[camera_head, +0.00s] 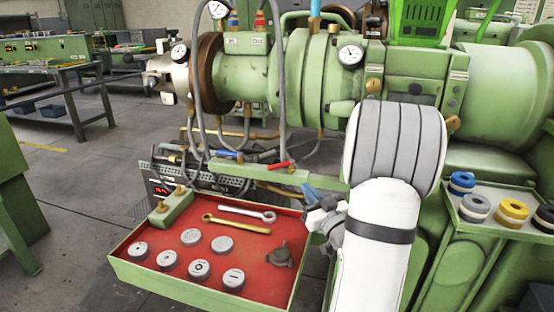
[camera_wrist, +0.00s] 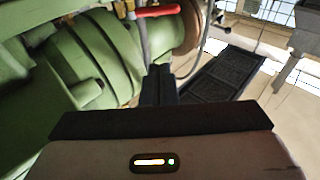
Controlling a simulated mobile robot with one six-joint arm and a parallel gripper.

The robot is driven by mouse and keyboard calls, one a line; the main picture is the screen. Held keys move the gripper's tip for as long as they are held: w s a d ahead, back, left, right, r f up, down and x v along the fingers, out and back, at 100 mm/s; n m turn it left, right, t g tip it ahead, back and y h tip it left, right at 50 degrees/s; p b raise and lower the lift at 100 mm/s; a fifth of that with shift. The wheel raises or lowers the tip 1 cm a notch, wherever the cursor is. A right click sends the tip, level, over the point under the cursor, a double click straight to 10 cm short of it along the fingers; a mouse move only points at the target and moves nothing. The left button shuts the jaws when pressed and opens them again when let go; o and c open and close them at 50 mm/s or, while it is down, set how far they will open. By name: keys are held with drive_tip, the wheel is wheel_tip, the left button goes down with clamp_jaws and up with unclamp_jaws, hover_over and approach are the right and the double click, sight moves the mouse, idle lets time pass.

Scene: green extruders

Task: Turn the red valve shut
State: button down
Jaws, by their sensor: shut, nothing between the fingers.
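The red valve handle (camera_head: 279,165) is a short red lever on the pipework below the green machine, beside a blue-handled lever (camera_head: 228,153). It also shows at the top of the wrist view (camera_wrist: 157,11), apart from the fingertips. My gripper (camera_head: 306,190) is below and to the right of the red handle in the head view, near the tray's right rear corner. In the wrist view its dark fingers (camera_wrist: 159,72) are together, with nothing between them. The valve body under the handle is too small to make out clearly.
A red-lined tray (camera_head: 146,243) holds two wrenches, several round grey weights and a dark knob. The green extruder (camera_head: 320,80) with gauges and hanging hoses stands behind. Coloured rings (camera_head: 512,211) sit on a ledge at right. Open floor lies to the left.

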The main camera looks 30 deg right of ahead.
approach(280, 165)
wheel_tip(280, 165, up, 4)
drive_tip(key=w, duration=0.3)
drive_tip(key=shift+w+a+f+b, duration=0.1)
drive_tip(key=shift+w+f+b, duration=0.1)
drive_tip(key=shift+w+f, duration=0.25)
drive_tip(key=shift+w+a+f+b, duration=0.1)
drive_tip(key=shift+w+f+b, duration=0.15)
drive_tip(key=shift+w, duration=0.45)
drive_tip(key=shift+w+a+f+b, duration=0.15)
drive_tip(key=shift+w+f, duration=0.2)
drive_tip(key=shift+w, duration=0.2)
drive_tip(key=shift+s+d, duration=0.1)
